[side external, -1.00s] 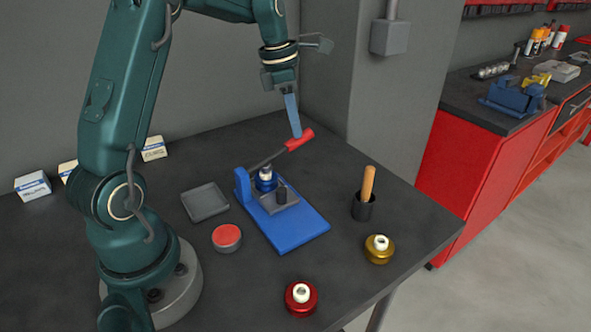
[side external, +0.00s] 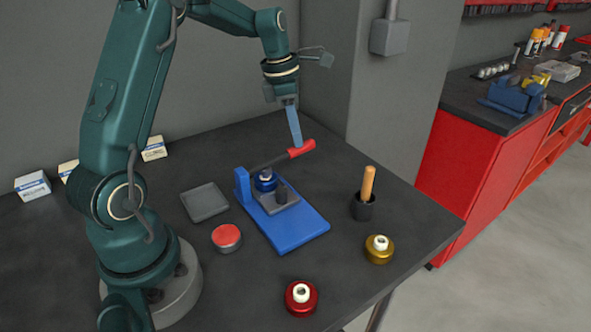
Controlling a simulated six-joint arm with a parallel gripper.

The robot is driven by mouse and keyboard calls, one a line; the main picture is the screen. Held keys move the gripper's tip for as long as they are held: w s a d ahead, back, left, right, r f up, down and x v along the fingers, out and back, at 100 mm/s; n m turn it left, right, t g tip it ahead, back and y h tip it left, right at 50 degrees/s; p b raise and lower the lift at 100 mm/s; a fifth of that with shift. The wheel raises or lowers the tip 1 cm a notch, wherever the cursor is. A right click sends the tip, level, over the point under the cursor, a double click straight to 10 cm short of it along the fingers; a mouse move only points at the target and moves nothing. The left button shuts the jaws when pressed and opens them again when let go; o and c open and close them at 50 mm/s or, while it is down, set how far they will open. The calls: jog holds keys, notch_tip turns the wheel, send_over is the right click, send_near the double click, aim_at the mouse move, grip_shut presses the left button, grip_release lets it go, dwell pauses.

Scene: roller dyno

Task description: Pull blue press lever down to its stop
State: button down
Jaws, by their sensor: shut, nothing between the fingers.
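The blue press (side external: 296,233) stands on the dark bench, with a flat blue base and a blue upright at its left end. Its lever ends in a red grip (side external: 302,149) and points right, tilted slightly up. A dark blue round part (side external: 265,181) sits under the lever, over a grey plate on the base. My gripper (side external: 296,143) points down with its fingers shut and empty. Its fingertips are at the red grip and appear to touch it from above.
A grey tray (side external: 204,203) and a red-topped round tin (side external: 226,238) lie left of the press. A black cup (side external: 363,207) with a wooden handle, a gold round part (side external: 379,249) and a red round part (side external: 300,298) stand right and in front. Small boxes (side external: 33,186) stand behind my arm.

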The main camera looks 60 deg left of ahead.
notch_tip(320, 180, up, 10)
dwell(1.3)
jog(key=shift+d, duration=0.1)
jog(key=s+d+r+m+t, duration=0.2)
jog(key=s+d+r+m, duration=0.4)
jog(key=s+d+m, duration=0.45)
jog(key=s+d+f+m, duration=0.1)
jog(key=s+f+m, duration=0.2)
jog(key=m, duration=0.6)
jog(key=s+d+f+m+t+y, duration=0.1)
jog(key=s+d+f+m, duration=0.1)
jog(key=s+f+m, duration=0.2)
notch_tip(320, 180, down, 3)
jog(key=m, duration=0.6)
jog(key=shift+s+d+t, duration=0.15)
jog(key=shift+d+t, duration=0.05)
jog(key=shift+t, duration=0.1)
